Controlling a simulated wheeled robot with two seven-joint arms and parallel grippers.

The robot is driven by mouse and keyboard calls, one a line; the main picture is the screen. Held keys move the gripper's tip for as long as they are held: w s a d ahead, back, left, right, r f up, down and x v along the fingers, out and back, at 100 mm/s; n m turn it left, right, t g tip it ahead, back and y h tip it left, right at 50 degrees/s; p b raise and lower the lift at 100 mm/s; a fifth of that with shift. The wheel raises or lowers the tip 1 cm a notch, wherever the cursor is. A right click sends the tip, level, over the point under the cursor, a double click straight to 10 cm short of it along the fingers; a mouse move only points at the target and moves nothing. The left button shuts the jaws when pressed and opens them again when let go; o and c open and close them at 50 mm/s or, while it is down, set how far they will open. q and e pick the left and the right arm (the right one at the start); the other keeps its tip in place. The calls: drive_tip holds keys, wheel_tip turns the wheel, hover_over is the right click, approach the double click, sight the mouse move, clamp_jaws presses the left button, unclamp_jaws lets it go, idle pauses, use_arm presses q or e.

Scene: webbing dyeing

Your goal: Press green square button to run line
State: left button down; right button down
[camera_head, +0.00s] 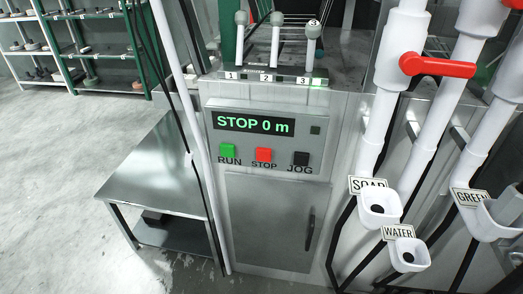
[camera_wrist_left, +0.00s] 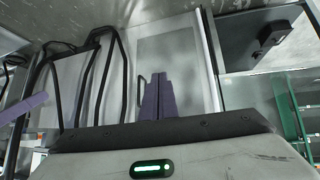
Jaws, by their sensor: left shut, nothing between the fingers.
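No gripper shows in the head view. In the left wrist view, my left gripper (camera_wrist_left: 158,82) has its purple fingers together and empty, with the cabinet door (camera_wrist_left: 178,65) behind them. The buttons cannot be made out there. My right gripper is not clearly seen.
Three levers (camera_head: 275,35) stand above the panel. White pipes with a red valve handle (camera_head: 437,66) and SOAP and WATER cups fill the right. A metal table (camera_head: 158,165) stands left of the cabinet. A purple strip (camera_wrist_left: 22,108) at the wrist view's left edge is unclear.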

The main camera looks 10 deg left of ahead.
use_arm(q)
drive_tip(key=w+a+r+m+t+y, duration=0.1)
drive_tip(key=w+r+m+t, duration=0.3)
drive_tip(key=w+r+m, duration=0.5)
drive_tip(key=w+a+r+m+t+y+p, duration=0.1)
drive_tip(key=w+r+m+t, duration=0.4)
drive_tip(key=m, duration=2)
drive_tip(key=w+a+r, duration=0.1)
drive_tip(key=w+r, duration=0.4)
drive_tip(key=r, duration=0.4)
drive_tip(key=shift+w+a+r, duration=0.2)
drive_tip(key=shift+w+r, duration=0.1)
drive_tip(key=shift+r, duration=0.05)
approach(228, 152)
drive_tip(key=w, duration=0.6)
drive_tip(key=shift+w+f, duration=0.2)
drive_tip(key=shift+w, duration=0.05)
